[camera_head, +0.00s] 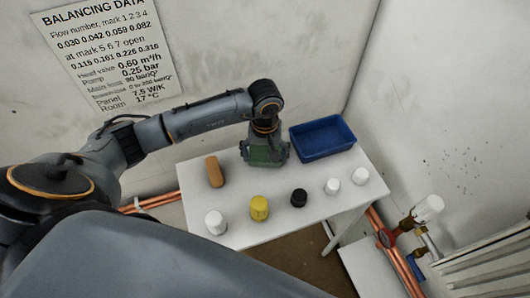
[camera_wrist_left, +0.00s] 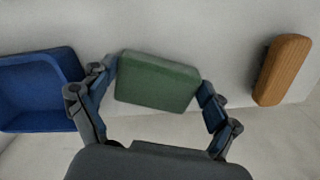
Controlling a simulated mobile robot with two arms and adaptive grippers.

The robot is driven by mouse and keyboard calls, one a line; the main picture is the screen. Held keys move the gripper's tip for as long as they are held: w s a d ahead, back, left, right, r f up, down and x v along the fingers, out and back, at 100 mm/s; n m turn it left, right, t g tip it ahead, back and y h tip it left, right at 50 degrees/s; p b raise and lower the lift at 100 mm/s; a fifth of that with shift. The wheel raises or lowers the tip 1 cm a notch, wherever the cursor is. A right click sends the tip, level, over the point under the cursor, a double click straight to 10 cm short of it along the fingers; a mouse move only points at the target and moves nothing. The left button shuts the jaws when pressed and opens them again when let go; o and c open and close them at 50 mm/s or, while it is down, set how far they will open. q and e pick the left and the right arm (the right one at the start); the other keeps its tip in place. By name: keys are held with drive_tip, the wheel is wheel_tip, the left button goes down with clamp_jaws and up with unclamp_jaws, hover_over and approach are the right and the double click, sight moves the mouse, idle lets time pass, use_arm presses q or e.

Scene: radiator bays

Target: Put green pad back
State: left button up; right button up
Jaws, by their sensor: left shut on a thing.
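The green pad (camera_wrist_left: 157,81) is a flat block that sits between the fingers of my left gripper (camera_wrist_left: 160,88) in the left wrist view. The fingers are shut on its two ends. In the head view my left gripper (camera_head: 264,158) points down over the back of the white table (camera_head: 325,205). The green pad (camera_head: 262,156) shows there only partly, as the gripper covers much of it. I cannot tell whether the pad touches the table top. My right gripper is not in view.
A blue tray (camera_head: 323,137) stands just right of my left gripper, and an orange-brown block (camera_head: 214,171) lies to its left. Along the front are a white cap (camera_head: 215,222), a yellow cap (camera_head: 259,208), a black cap (camera_head: 298,198) and two white caps (camera_head: 332,186). Pipes and a radiator (camera_head: 490,268) are at right.

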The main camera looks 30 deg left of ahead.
sight(265, 157)
use_arm(q)
drive_tip(key=shift+f, duration=0.15)
drive_tip(key=shift+f+b, duration=0.25)
drive_tip(key=shift+b, duration=0.05)
drive_tip(key=o, duration=0.9)
drive_tip(key=shift+r, duration=0.1)
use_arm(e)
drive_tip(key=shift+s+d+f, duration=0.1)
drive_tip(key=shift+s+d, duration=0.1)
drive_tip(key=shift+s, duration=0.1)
use_arm(q)
drive_tip(key=shift+r, duration=0.15)
wheel_tip(265, 157, up, 12)
drive_tip(key=b, duration=0.2)
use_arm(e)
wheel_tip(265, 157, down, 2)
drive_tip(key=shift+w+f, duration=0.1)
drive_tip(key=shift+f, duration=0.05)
